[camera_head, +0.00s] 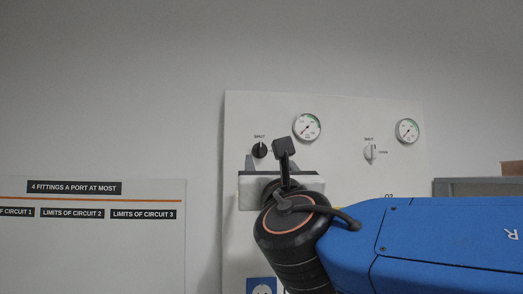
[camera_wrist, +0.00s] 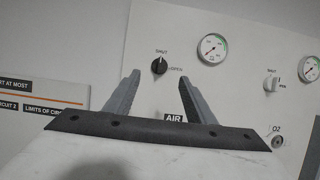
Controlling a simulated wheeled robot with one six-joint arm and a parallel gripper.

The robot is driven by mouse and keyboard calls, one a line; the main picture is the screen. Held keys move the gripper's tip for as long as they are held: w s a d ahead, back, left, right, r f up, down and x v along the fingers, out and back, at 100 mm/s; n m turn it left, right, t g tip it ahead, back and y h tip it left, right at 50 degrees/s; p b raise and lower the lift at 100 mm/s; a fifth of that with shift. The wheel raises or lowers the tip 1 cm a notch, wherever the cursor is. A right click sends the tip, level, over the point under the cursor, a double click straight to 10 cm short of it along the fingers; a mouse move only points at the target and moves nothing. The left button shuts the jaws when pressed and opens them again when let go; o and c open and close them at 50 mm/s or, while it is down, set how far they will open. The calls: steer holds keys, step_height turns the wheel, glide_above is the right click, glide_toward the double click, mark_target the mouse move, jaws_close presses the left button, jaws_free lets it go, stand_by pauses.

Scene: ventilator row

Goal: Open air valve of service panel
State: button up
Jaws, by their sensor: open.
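The pale service panel (camera_head: 350,105) stands against the wall; it also fills much of the wrist view (camera_wrist: 235,95). Its air valve is a round black knob (camera_head: 259,151) with a light mark at its top, toward the word SHUT; OPEN is to its right. The knob (camera_wrist: 159,66) appears in the wrist view above the AIR label (camera_wrist: 174,117). My gripper (camera_wrist: 160,78) is open and empty, its two grey fingers pointing at the panel. The knob appears between and just above the fingertips, apparently not touched. In the head view my gripper (camera_head: 263,163) is partly hidden by my wrist.
An air gauge (camera_head: 307,127) sits right of the black knob. Farther right are a white knob (camera_head: 370,152) and a second gauge (camera_head: 407,131). An O2 port (camera_wrist: 278,141) is low at right. A lettered board (camera_head: 90,240) stands at left. A grey box (camera_head: 480,187) is at far right.

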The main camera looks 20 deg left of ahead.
mark_target(261, 148)
steer(key=x, duration=1.1)
steer(key=shift+w+r, duration=0.1)
steer(key=c, duration=1)
steer(key=shift+c, duration=0.2)
